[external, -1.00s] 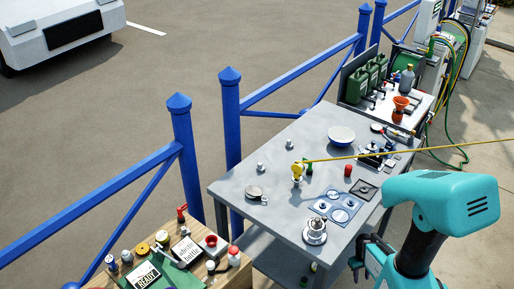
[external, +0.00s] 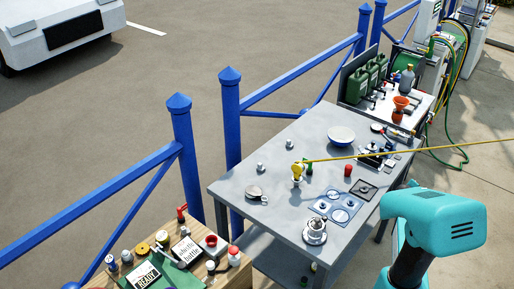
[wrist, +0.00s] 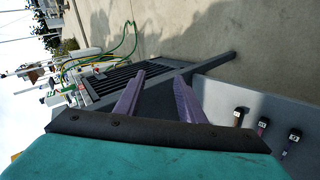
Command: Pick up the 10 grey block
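I cannot make out a grey block marked 10 in either view. Two small pale grey pieces, one nearer (external: 261,167) and one farther (external: 289,143), stand on the grey table (external: 232,183) in the external view; no number is legible on them. In the wrist view, my gripper (wrist: 160,80) has its two purple fingers apart with nothing between them. It points past a grey surface, toward pavement and a dark slatted frame. In the external view my gripper is hidden or out of frame, to the right of the table.
Several dark-headed, labelled items (wrist: 292,138) show in the wrist view. Blue railing (external: 231,120) runs behind.

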